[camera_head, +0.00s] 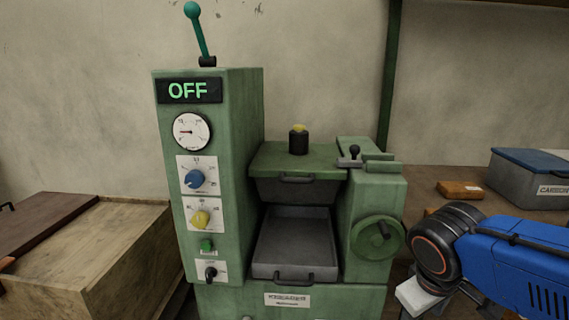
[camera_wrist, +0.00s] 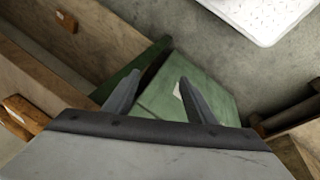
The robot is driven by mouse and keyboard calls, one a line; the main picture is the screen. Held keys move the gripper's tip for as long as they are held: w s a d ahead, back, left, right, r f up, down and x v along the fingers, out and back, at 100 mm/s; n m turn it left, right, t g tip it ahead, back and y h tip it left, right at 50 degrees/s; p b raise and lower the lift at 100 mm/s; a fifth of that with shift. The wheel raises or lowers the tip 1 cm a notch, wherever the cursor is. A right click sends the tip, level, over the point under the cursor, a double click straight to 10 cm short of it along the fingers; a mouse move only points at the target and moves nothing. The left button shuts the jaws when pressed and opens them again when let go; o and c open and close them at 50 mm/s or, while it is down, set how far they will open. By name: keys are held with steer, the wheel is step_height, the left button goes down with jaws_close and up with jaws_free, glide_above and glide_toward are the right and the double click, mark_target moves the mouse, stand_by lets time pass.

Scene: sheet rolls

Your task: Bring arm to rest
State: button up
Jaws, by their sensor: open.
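My blue arm reaches in from the right edge in the head view, in front of the wooden bench and to the right of the green machine (camera_head: 235,150). The gripper's fingers are not clear in that view. In the wrist view my gripper (camera_wrist: 157,85) is open, with two grey fingers apart and nothing between them. A green surface (camera_wrist: 205,95) lies below and beyond the fingers. The machine's display reads OFF, and its grey tray (camera_head: 292,243) looks empty.
A wooden crate (camera_head: 100,250) stands left of the machine. A grey box with a blue lid (camera_head: 530,178) and an orange-brown block (camera_head: 460,190) sit on the bench at right. A white perforated tray (camera_wrist: 262,12) lies on the grey floor.

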steer(key=shift+s+d+m+t+y, duration=0.3)
steer(key=shift+s+m+t+y, duration=0.2)
steer(key=shift+s+m, duration=0.45)
steer(key=shift+s+d+m+t+y, duration=0.35)
steer(key=shift+s+m+y, duration=0.35)
steer(key=shift+m, duration=0.45)
stand_by(0.6)
